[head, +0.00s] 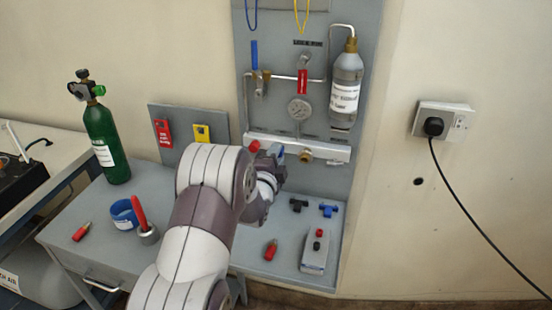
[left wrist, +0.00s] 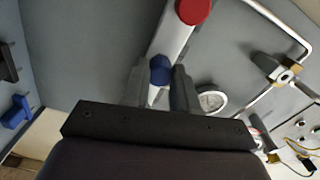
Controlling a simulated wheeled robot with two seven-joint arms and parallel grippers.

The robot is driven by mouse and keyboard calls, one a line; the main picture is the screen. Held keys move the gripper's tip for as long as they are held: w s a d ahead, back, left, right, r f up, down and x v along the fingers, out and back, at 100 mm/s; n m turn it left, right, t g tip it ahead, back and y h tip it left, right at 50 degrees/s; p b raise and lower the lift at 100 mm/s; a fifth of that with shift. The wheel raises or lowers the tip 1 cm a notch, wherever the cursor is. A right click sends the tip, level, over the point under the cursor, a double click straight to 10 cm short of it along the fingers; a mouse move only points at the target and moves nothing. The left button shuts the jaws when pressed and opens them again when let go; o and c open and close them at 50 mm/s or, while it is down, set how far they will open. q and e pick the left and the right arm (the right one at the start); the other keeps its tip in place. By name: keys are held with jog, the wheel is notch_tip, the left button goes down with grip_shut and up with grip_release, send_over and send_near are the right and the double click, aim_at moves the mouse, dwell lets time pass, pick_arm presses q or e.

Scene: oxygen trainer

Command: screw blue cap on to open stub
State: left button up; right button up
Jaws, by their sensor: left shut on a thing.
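My left gripper (head: 275,166) is at the front of the white manifold bar (head: 325,150) on the grey wall panel. It is shut on the blue cap (head: 278,153). In the left wrist view the blue cap (left wrist: 160,69) sits between the two fingertips (left wrist: 159,82), in front of the bar. Gripper and cap hide the stub behind them, so I cannot tell whether the cap touches or is on it. A red cap (head: 254,146) is on the bar just left of the blue cap, and a brass fitting (head: 305,156) is to its right.
Above the bar are a round gauge (head: 299,109), pipes and a clear bottle (head: 346,85). Black (head: 298,204) and blue (head: 328,210) tee-shaped pieces lie below. A green cylinder (head: 107,144), blue tape roll (head: 124,213) and red-handled tool (head: 140,213) stand on the left bench.

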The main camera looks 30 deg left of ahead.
pick_arm(q)
jog(key=shift+m+b, duration=0.35)
jog(key=shift+m, duration=0.85)
pick_arm(e)
jog(key=shift+f, duration=0.75)
pick_arm(q)
jog(key=m+b, duration=0.2)
jog(key=m, duration=0.1)
pick_arm(e)
notch_tip(320, 180, down, 2)
jog(key=shift+f, duration=0.1)
